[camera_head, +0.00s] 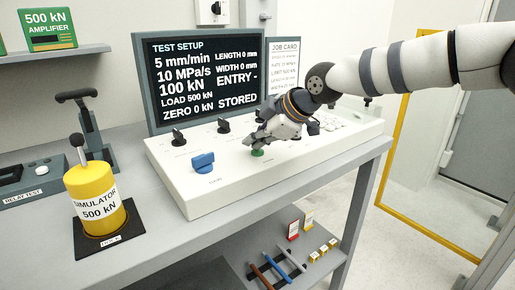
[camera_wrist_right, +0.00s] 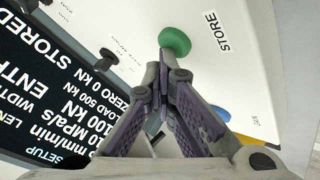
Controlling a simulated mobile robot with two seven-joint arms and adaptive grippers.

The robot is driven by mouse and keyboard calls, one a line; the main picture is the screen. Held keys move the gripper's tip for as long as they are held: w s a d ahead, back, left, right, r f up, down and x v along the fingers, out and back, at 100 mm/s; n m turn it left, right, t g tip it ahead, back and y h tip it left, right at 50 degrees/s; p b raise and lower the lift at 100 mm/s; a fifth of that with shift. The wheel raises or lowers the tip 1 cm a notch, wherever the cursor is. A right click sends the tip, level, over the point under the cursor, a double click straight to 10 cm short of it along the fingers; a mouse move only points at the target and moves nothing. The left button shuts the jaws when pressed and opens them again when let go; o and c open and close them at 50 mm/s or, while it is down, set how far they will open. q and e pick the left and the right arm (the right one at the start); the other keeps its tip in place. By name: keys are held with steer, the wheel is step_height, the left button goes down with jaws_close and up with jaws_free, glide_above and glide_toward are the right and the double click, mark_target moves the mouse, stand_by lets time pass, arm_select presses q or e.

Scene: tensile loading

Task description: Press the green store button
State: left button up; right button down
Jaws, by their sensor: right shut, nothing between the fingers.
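The green store button (camera_head: 257,152) sits on the sloped white console (camera_head: 200,205). In the right wrist view the round green button (camera_wrist_right: 174,41) lies beside the printed word STORE. My right gripper (camera_head: 252,141) is shut and empty, its arm coming in from the right. In the right wrist view its closed fingertips (camera_wrist_right: 163,62) are right by the button's edge. I cannot tell whether they touch it. The fingers partly hide the button in the head view. My left gripper is not in view.
A dark screen (camera_head: 205,80) behind the console reads "ZERO 0 kN STORED". A blue knob (camera_head: 203,162) and black knobs (camera_head: 178,138) stand on the console. A yellow simulator cylinder (camera_head: 96,199) is at left. A job card (camera_head: 285,66) stands beside the screen.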

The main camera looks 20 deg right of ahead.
mark_target(256, 152)
steer(key=shift+r, duration=0.95)
step_height(256, 152, up, 5)
stand_by(0.6)
